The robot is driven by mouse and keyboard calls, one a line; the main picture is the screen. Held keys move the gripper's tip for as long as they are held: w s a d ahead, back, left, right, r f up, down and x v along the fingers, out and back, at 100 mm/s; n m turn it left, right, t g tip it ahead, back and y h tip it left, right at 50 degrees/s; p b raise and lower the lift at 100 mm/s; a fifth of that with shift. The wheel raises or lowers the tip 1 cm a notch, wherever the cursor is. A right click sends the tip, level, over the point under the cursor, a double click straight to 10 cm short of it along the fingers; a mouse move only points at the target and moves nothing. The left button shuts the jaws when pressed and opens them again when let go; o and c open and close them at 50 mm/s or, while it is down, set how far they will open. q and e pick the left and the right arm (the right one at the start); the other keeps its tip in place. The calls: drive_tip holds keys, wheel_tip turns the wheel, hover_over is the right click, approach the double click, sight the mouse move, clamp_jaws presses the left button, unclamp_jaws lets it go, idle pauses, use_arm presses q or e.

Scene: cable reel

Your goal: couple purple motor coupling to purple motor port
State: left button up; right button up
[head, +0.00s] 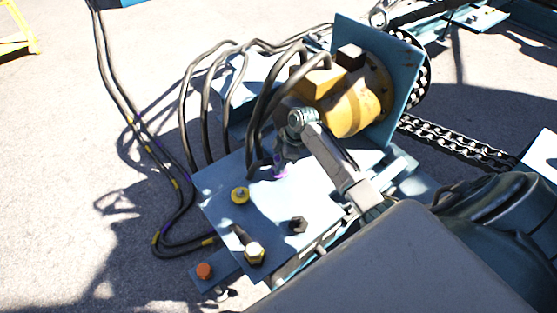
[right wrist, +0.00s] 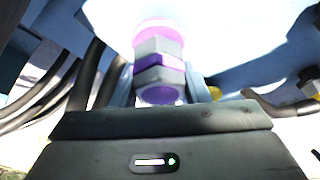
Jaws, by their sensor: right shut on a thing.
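My right gripper (head: 284,160) reaches down over the blue plate, partly hidden by its own wrist. In the right wrist view its two fingers (right wrist: 163,88) are shut on the purple motor coupling (right wrist: 160,72), a metal hex fitting with a purple band. A purple ring (right wrist: 168,30), which looks like the purple motor port, lies right at the coupling's far end against the bright plate. I cannot tell whether they touch or are joined. In the head view only a small bit of purple (head: 279,173) shows beside the gripper. My left gripper is not in view.
The blue plate (head: 215,185) carries a yellow-ringed fitting (head: 240,195), a dark fitting (head: 298,225) and a yellow-banded fitting (head: 253,253). An orange cap (head: 204,270) sits at its lower left. Black hoses (head: 187,110) arch behind, near the yellow motor (head: 350,103). A chain (head: 455,140) runs right.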

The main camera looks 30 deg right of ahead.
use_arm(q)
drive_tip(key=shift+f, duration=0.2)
use_arm(e)
drive_tip(key=shift+f, duration=0.45)
drive_tip(key=o, duration=1.2)
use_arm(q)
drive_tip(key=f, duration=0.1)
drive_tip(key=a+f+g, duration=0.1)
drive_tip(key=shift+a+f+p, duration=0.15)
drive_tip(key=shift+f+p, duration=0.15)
use_arm(e)
drive_tip(key=v, duration=1.1)
drive_tip(key=shift+w, duration=0.1)
